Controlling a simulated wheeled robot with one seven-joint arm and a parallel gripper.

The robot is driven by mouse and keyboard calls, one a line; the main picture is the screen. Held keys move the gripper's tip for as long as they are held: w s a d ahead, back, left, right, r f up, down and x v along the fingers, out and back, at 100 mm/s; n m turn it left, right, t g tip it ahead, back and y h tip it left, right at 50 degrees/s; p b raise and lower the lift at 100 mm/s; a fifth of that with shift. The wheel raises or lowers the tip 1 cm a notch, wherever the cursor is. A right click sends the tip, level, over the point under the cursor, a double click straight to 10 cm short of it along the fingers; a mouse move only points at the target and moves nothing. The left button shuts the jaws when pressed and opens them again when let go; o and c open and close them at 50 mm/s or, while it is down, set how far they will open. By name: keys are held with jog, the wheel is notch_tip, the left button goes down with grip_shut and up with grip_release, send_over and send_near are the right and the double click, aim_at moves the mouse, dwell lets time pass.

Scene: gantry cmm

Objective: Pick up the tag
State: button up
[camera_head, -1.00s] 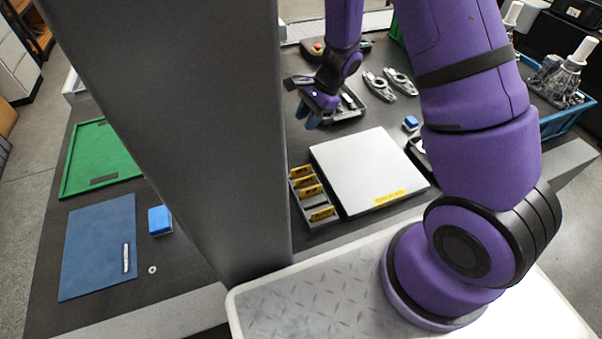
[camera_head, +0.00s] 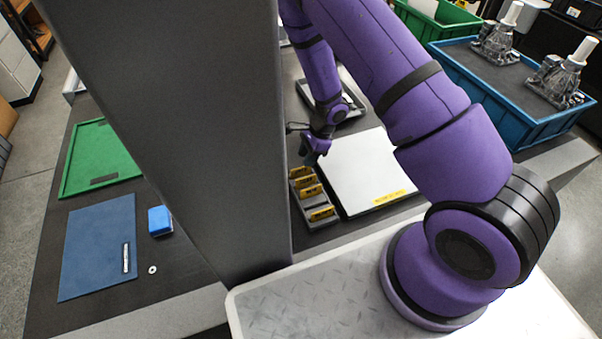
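Several yellow tags (camera_head: 322,214) with dark print stand in a grey slotted holder (camera_head: 306,217) on the dark table, left of a white plate. A yellow label (camera_head: 389,198) also lies on the plate's front edge. My gripper (camera_head: 309,162) points down at the far end of the holder, over or just behind the farthest tag. Its fingers are small and dark here, and I cannot tell whether they are open or touching a tag. The view does not show anything clearly held.
The white plate (camera_head: 366,172) lies right beside the holder. A grey column (camera_head: 190,130) hides the table's middle left. A green tray (camera_head: 97,158), blue mat (camera_head: 98,247) and blue block (camera_head: 159,220) lie left. A blue crate (camera_head: 500,95) with metal parts stands right.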

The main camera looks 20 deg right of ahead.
aim_at(301, 169)
jog(key=x, duration=0.4)
jog(key=shift+s+a+f, duration=0.15)
jog(key=shift+s+a, duration=0.05)
jog(key=shift+s, duration=0.15)
jog(key=shift+a+f, duration=0.2)
jog(key=shift+f, duration=0.25)
jog(key=shift+c, duration=0.4)
grip_shut()
